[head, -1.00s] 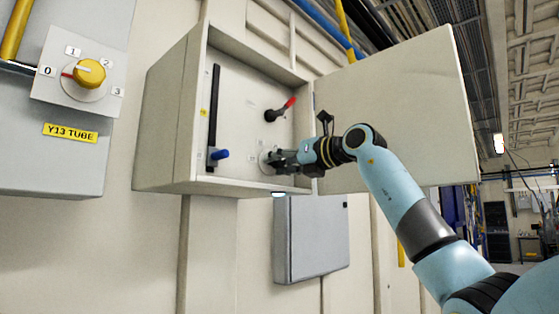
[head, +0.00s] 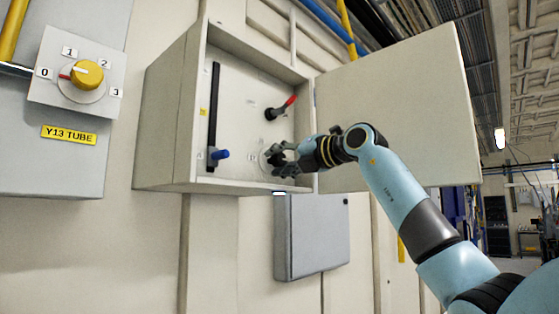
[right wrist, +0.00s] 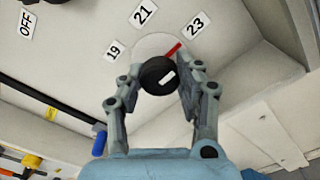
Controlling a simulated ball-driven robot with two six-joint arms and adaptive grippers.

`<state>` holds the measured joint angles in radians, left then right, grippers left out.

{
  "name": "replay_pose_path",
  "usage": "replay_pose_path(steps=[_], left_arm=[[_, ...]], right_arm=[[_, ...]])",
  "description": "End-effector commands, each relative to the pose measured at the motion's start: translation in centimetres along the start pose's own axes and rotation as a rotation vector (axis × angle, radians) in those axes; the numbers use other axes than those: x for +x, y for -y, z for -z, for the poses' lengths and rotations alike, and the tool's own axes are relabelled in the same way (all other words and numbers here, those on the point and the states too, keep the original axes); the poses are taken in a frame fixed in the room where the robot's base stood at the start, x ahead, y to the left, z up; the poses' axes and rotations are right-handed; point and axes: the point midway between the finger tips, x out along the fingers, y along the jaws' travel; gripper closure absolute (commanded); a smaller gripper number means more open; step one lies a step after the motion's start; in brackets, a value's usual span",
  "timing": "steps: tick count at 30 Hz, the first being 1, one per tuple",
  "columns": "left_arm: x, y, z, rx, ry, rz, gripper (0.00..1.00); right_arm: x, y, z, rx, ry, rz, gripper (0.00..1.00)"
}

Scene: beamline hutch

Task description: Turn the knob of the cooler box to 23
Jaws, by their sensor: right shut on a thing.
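The open cooler box (head: 150,130) hangs on the wall in the head view. My right gripper (head: 274,160) reaches into its lower right part. In the right wrist view the black round knob (right wrist: 152,72) sits between the two fingers of my right gripper (right wrist: 160,80), which is shut on it. The knob's red pointer (right wrist: 173,51) points up and right, in line with the 23 label (right wrist: 195,25). The fingers hide the knob's sides. My left gripper is out of view.
In the box are a red-tipped black handle (head: 279,110) above the gripper and a blue-ended lever (head: 219,154) to its left. The open door (head: 400,110) stands behind my arm. A yellow knob (head: 88,73) on the Y13 TUBE box is at far left.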

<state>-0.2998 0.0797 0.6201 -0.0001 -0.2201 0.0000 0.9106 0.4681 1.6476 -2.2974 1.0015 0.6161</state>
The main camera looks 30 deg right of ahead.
Motion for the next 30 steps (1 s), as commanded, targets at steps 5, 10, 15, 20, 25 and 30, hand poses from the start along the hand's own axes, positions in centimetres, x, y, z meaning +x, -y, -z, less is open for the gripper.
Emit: replay_pose_path(steps=[5,10,15,20,25,30], left_arm=[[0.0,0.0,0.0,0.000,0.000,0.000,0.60],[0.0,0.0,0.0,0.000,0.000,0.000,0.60],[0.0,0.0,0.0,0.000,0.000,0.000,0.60],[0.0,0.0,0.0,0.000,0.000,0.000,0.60],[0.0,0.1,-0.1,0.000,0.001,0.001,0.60],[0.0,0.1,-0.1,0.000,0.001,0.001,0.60]], right_arm=[[0.1,0.3,0.3,0.009,-0.007,0.005,0.98],[0.1,0.3,0.3,0.008,-0.008,0.005,0.98],[0.1,0.3,0.3,0.008,-0.007,0.005,0.50],[0.0,0.1,0.2,0.006,-0.004,0.003,0.42],[0.0,0.1,0.1,0.005,-0.002,0.002,0.42],[-1.5,0.2,0.0,0.001,0.000,0.003,0.42]])
